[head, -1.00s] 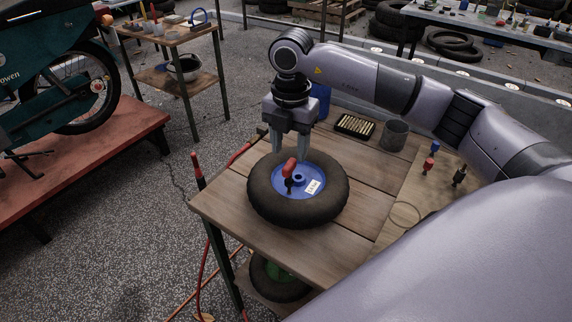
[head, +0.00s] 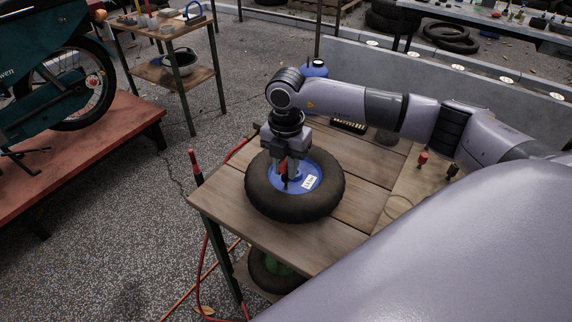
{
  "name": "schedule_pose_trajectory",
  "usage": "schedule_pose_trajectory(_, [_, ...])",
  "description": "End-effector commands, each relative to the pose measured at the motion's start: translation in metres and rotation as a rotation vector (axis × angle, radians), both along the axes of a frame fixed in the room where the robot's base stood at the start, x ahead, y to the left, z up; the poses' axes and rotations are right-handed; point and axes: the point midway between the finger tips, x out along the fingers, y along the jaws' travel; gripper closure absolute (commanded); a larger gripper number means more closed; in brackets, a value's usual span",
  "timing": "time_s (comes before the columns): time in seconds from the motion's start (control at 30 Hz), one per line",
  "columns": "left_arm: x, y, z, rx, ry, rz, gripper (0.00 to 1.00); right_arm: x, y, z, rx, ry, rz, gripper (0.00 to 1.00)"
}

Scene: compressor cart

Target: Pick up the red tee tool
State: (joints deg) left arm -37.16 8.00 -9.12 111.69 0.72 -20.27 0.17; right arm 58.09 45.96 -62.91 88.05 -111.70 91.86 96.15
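The red tee tool (head: 283,168) stands upright at the hub of a wheel, its red handle partly covered by my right gripper. The wheel has a black tyre (head: 262,196) and a blue rim (head: 316,172) with a white label, and lies flat on the wooden cart top (head: 345,205). My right gripper (head: 287,177) points down over the hub, with its fingers right at the tool's handle. I cannot tell whether the fingers are closed on it. My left gripper is out of view.
A smaller red-handled tool (head: 422,159) and a black-handled one (head: 452,171) stand at the cart's right. A thin ring (head: 398,206) lies near them. A red hose (head: 206,260) hangs at left.

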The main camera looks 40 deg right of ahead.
Motion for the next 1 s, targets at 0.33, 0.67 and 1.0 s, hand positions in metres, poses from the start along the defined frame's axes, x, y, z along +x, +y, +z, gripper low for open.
schedule_pose_trajectory(0.33, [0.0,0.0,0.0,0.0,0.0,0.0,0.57,0.0,0.0,0.002,0.001,-0.001,0.0,1.0])
schedule_pose_trajectory(0.67, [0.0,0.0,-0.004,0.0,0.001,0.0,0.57,0.002,0.0,0.04,0.001,-0.006,-0.001,1.0])
schedule_pose_trajectory(1.0, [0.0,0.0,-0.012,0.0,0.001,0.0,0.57,0.001,0.001,0.141,0.001,-0.008,0.001,1.0])
